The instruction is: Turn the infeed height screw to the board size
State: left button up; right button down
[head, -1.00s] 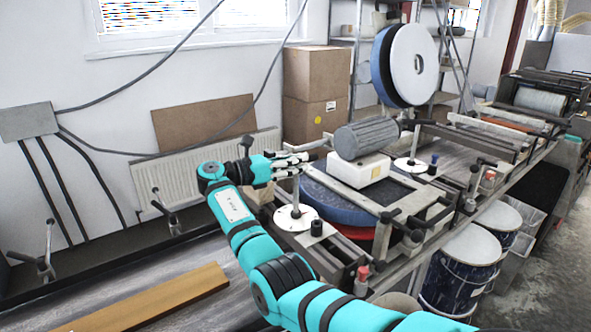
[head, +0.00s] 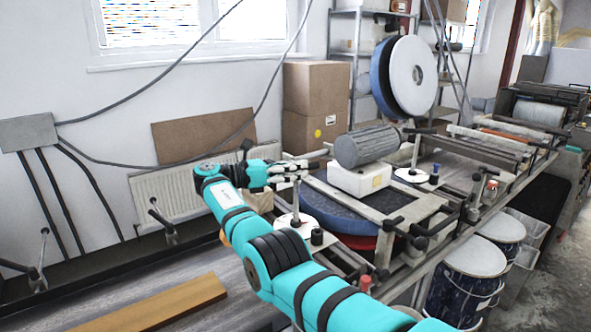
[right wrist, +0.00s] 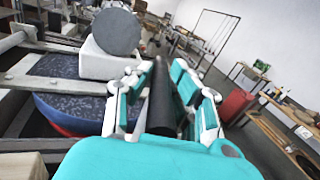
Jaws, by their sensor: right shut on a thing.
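The infeed height screw is an upright metal rod (head: 296,197) rising from a white round disc, with a dark bar handle (head: 316,154) at its top. My right gripper (head: 292,169) is at the top of this screw, shut on its handle. In the right wrist view, a dark cylindrical grip (right wrist: 161,100) lies lengthwise between the teal and white fingers. The fingers hide part of the handle. A brown wooden board (head: 150,308) lies flat on the conveyor at the lower left. My left gripper is not in view.
A grey motor (head: 367,145) on a white block stands just right of my right gripper, above a blue drum. A second screw with a disc (head: 412,175) stands farther back. Cardboard boxes (head: 316,90) are behind. Cables hang at the upper left.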

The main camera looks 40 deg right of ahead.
jog(key=shift+r, duration=0.1)
jog(key=c, duration=1.4)
grip_release()
jog(key=shift+o, duration=1)
jog(key=shift+w+d+f, duration=0.1)
jog(key=shift+w+f, duration=0.05)
jog(key=shift+f, duration=0.05)
